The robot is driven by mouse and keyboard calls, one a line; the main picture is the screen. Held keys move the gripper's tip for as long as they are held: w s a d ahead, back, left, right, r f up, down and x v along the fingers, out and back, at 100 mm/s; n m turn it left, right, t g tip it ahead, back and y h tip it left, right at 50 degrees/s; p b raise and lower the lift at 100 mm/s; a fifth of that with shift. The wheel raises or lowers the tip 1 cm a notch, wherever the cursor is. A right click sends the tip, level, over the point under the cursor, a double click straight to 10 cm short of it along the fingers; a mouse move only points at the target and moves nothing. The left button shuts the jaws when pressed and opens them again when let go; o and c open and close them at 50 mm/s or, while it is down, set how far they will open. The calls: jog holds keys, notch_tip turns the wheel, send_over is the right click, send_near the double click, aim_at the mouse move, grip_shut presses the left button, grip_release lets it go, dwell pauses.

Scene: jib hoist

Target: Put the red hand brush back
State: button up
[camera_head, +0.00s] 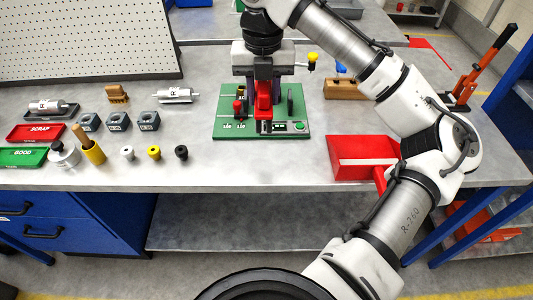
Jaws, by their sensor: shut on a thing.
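My gripper (263,88) is at the top middle, pointing down over the green board (224,128). It is shut on a red piece, which I take to be the red hand brush (263,99). The red piece hangs upright between the fingers, in front of the board's fixtures. Its bristles cannot be made out, and I cannot tell whether its lower end touches the board. A red dustpan (362,149) lies at the table's front edge, right of the board, partly hidden by my arm.
A button box (284,127) and small upright fixtures stand close around my gripper on the board. A wooden block (344,90) is to the right. Several knobs, grey blocks and red and green trays (35,132) fill the left.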

notch_tip(320, 180, down, 17)
jog(key=shift+f+p, duration=0.1)
jog(key=shift+p, duration=0.45)
jog(key=shift+f, duration=0.15)
jog(key=o, duration=1)
jog(key=shift+c, duration=0.2)
notch_tip(320, 180, up, 12)
jog(key=shift+r+b, duration=0.2)
jog(key=shift+b, duration=0.5)
jog(key=shift+w, duration=0.1)
